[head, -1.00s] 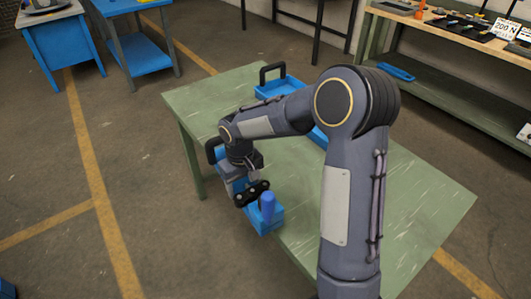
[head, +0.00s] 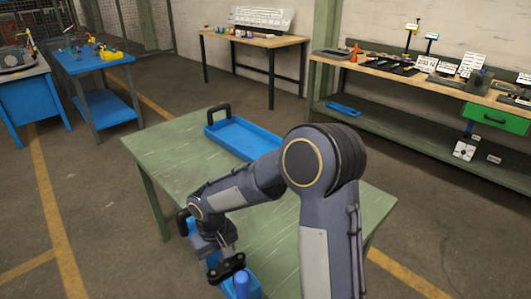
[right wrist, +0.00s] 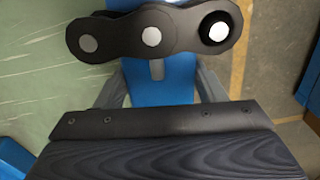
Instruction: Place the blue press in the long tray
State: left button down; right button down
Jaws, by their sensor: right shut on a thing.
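The blue press (right wrist: 165,85) shows in the right wrist view as a blue body between my right gripper's (right wrist: 160,92) two grey fingers. A black link-shaped piece with round pins lies across it. In the head view, my right gripper (head: 213,250) points down at the table's near left edge, above a smaller blue tray, and is shut on the press. The black link piece (head: 226,268) and an upright blue cylinder (head: 241,285) show beside it. The gripper hides much of the press. The long tray (head: 242,136), blue with a black handle, lies at the table's far side and looks empty.
The green table (head: 160,150) is bare between the two trays. The smaller blue tray's black handle (head: 182,221) stands at the left edge. My right arm crosses the table's middle. A workbench (head: 400,72) with tools and signs stands behind right, blue carts (head: 95,70) behind left.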

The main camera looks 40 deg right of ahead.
aim_at(258, 150)
jog(key=z, duration=3.05)
jog(key=i+l+z, duration=0.55)
jog(key=i+z, duration=0.15)
jog(key=i, duration=0.15)
jog(key=i+j+u, duration=0.1)
jog(key=i+u, duration=0.35)
jog(key=i, duration=0.3)
jog(key=i+l+u, duration=0.2)
jog(key=i+u, duration=0.3)
jog(key=i, duration=0.25)
jog(key=i+u, duration=0.25)
jog(key=i, duration=0.25)
jog(key=i+u, duration=0.25)
jog(key=i, duration=0.3)
jog(key=i+l+u, duration=0.25)
jog(key=i, duration=0.2)
jog(key=i+j+u, duration=0.25)
jog(key=i+u, duration=1.4)
jog(key=i, duration=0.45)
jog(key=i+l+u, duration=0.25)
jog(key=i, duration=0.35)
jog(key=u, duration=1.6)
